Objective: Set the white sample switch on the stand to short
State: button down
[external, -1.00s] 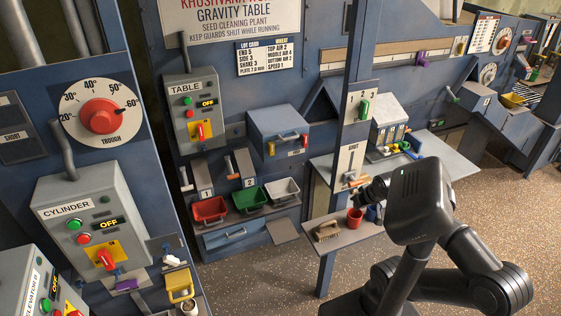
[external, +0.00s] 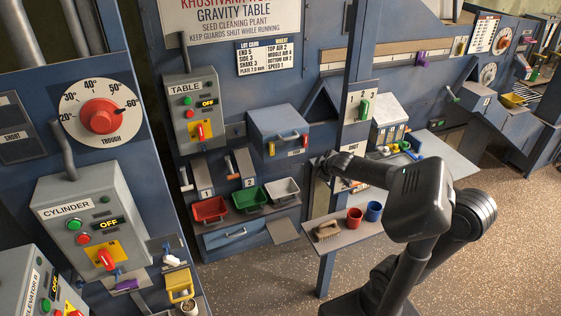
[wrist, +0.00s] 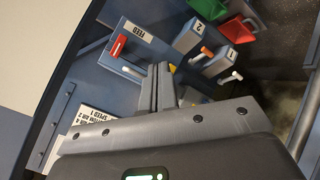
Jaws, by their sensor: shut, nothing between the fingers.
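No switch in view carries a readable sample label, so I cannot tell which one is the white sample switch. White handles show on the box marked 1 (wrist: 232,77) and beside the FEED label (wrist: 132,71) in the wrist view. A small white piece (external: 173,261) also shows on the ledge by the CYLINDER box in the external view. A dark plate reading SHORT (external: 14,135) is at the far left. My gripper (external: 323,162) is shut and empty, in front of the post; in the wrist view its fingers (wrist: 164,72) point toward the levers, apart from them.
The blue post (external: 352,90) carries a green-levered plate (external: 363,106). Red (external: 354,218) and blue (external: 374,212) cups and a brush (external: 327,231) stand on the small table under my arm. Red, green and white trays sit left of it. Open floor lies in front.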

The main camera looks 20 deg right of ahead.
aim_at(178, 261)
jog(key=w+a+f+n+y, duration=0.1)
jog(key=w+a+n+y, duration=0.3)
jog(key=a, duration=0.5)
jog(key=w+a+f+n+y, duration=0.1)
jog(key=w+a+f+n, duration=0.1)
jog(key=a+n, duration=0.45)
jog(key=w+a+f+n+y, duration=0.1)
jog(key=w+a+n+y, duration=0.2)
jog(key=a, duration=0.8)
jog(key=s+a+f+n+g+y, duration=0.1)
jog(key=s+a+f+n+g, duration=0.4)
jog(key=a, duration=0.4)
jog(key=s+a+f+n+g+y, duration=0.2)
jog(key=s+a+f+n+g, duration=0.3)
jog(key=a, duration=0.5)
notch_tip(178, 261, down, 3)
jog(key=s+n, duration=0.2)
jog(key=n, duration=0.1)
jog(key=shift+a, duration=0.3)
jog(key=x, duration=1.4)
